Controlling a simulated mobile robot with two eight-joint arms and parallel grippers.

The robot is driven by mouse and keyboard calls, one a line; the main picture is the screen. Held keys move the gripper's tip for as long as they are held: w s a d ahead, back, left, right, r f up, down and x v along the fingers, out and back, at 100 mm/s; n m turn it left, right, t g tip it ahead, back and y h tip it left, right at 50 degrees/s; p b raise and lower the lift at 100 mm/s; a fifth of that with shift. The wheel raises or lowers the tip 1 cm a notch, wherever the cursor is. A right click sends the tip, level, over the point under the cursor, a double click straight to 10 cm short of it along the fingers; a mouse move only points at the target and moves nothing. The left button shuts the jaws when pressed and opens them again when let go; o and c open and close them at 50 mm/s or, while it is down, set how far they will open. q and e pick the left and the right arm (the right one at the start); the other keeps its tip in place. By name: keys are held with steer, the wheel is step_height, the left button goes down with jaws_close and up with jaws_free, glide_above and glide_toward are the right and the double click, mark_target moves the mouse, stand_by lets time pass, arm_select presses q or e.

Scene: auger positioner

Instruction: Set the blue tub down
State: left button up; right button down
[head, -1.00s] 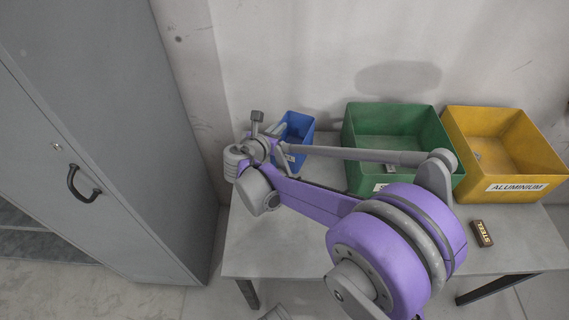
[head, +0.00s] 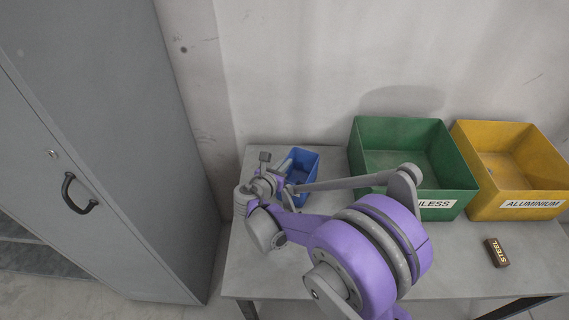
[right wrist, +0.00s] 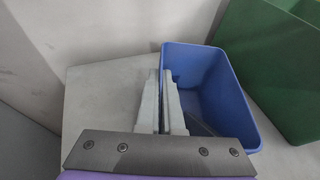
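The blue tub (head: 305,190) is at the left end of the grey table, left of the green bin, and looks upright. My right gripper (head: 279,184) is at the tub's left side, partly hidden by its own arm in the head view. In the right wrist view the two grey fingers (right wrist: 163,100) are close together, one on each side of the left wall of the blue tub (right wrist: 210,75), pinching it. The tub looks empty where its inside shows. I cannot tell whether its base touches the table. My left gripper is not in view.
A green bin (head: 440,178) and a yellow bin marked ALUMINIUM (head: 490,196) stand to the right on the table (head: 460,265). A small dark block marked STEEL (head: 496,252) lies in front of them. A grey cabinet (head: 120,130) stands at the left. The table's front is largely clear.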

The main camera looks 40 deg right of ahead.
steer(key=c, duration=1.5)
jaws_free()
steer(key=shift+f, duration=0.15)
steer(key=o, duration=0.4)
